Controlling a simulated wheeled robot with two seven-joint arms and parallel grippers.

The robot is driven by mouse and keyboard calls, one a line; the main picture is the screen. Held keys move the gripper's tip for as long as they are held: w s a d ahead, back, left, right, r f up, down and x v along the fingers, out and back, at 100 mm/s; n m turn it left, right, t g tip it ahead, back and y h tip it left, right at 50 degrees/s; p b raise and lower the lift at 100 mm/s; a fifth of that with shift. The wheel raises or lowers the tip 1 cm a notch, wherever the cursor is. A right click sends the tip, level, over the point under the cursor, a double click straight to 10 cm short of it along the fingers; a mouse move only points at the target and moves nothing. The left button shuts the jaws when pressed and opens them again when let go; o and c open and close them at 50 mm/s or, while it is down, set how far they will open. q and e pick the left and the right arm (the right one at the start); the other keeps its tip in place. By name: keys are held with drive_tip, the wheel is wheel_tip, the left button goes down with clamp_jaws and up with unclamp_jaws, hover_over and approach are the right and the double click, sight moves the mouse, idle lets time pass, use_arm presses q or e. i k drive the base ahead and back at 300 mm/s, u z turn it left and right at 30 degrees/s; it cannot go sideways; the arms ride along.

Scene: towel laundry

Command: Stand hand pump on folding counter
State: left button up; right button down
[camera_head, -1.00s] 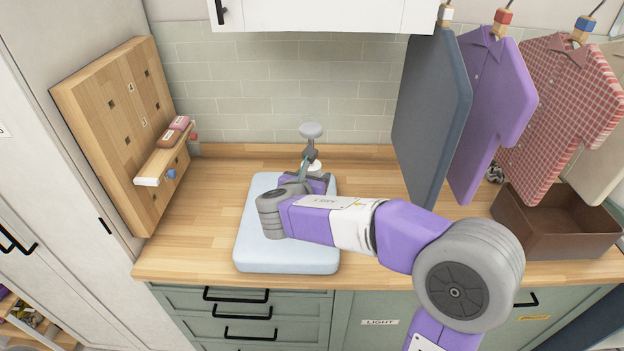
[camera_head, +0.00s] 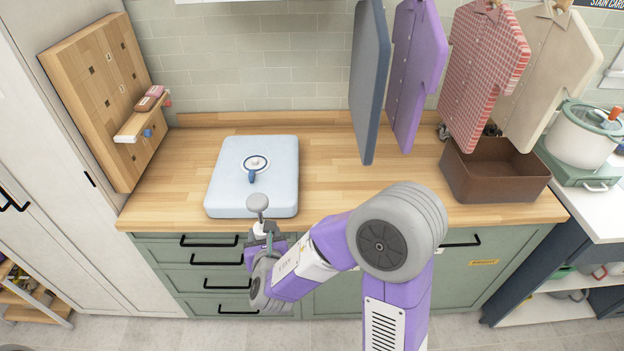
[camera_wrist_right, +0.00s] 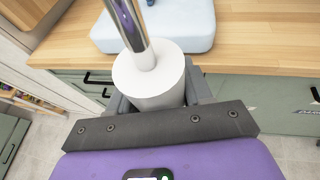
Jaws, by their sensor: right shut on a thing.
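The hand pump (camera_head: 258,204) has a grey round top, a thin metal stem and a white cylindrical body. In the right wrist view its white body (camera_wrist_right: 150,92) and shiny stem stand between the fingers. My right gripper (camera_head: 267,243) is shut on the hand pump, which looks roughly upright. It holds the pump in front of the folding counter (camera_head: 335,180), just off its front edge and before the drawers. The wooden counter top also shows in the wrist view (camera_wrist_right: 262,60). My left gripper is not in view.
A light blue pad (camera_head: 228,190) with a round white fitting and blue handle lies on the counter's left half. A brown bin (camera_head: 492,182) stands at right. Shirts and a dark panel (camera_head: 369,80) hang over the back. The counter between pad and bin is clear.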

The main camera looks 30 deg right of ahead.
sight(333, 197)
drive_tip(key=u, duration=2.7)
drive_tip(key=k, duration=1.35)
drive_tip(key=z, duration=2.15)
drive_tip(key=i, duration=0.5)
drive_tip(key=u, duration=0.05)
